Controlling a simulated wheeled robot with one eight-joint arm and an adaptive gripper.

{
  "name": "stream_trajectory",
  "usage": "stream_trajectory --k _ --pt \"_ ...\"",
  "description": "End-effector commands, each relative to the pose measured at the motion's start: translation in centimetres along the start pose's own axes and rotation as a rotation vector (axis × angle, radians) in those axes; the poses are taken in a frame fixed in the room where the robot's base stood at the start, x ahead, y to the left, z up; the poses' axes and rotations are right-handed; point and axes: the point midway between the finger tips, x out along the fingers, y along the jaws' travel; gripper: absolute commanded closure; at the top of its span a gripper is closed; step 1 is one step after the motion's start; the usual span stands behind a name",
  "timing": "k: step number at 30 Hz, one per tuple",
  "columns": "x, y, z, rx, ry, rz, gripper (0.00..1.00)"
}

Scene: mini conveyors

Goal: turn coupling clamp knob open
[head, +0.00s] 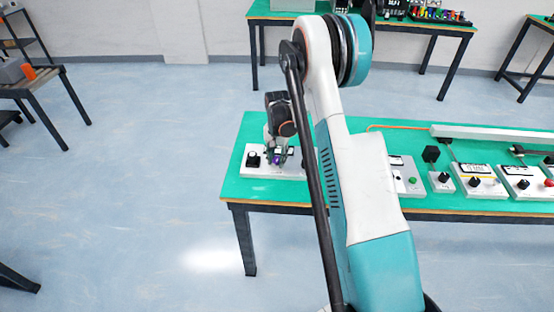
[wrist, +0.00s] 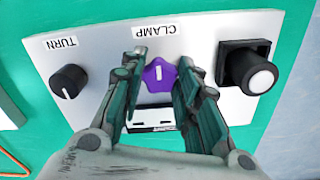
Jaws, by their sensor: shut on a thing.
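The clamp knob is a purple lobed knob (wrist: 159,75) with a white mark, set on a light panel (wrist: 105,50) under the printed word CLAMP, which reads upside down in the wrist view. My gripper (wrist: 160,78) has one finger on each side of the knob and is shut on it. In the head view my gripper (head: 275,158) reaches down to the panel (head: 258,173) at the left end of the green table, and the knob shows as a small purple spot. The white mark points roughly along the picture's vertical in the wrist view.
A black TURN knob (wrist: 69,81) is left of the clamp knob in the wrist view. A black square housing with a white round button (wrist: 261,82) is close on the right. More control boxes (head: 475,182) line the green table (head: 230,190). The floor left of it is clear.

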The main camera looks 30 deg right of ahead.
Motion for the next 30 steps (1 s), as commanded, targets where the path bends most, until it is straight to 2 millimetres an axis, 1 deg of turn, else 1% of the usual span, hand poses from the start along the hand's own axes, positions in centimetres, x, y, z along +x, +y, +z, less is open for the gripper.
stream_trajectory --k 12,18,24,30 --pt "0.05 0.02 -0.08 -0.391 0.001 -0.001 0.94" --pt "0.02 0.04 -0.09 -0.560 0.002 -0.001 0.94" --pt "-0.02 0.04 -0.11 -0.690 0.002 -0.001 0.94" --pt "-0.05 0.04 -0.12 -0.773 0.002 -0.001 0.94"
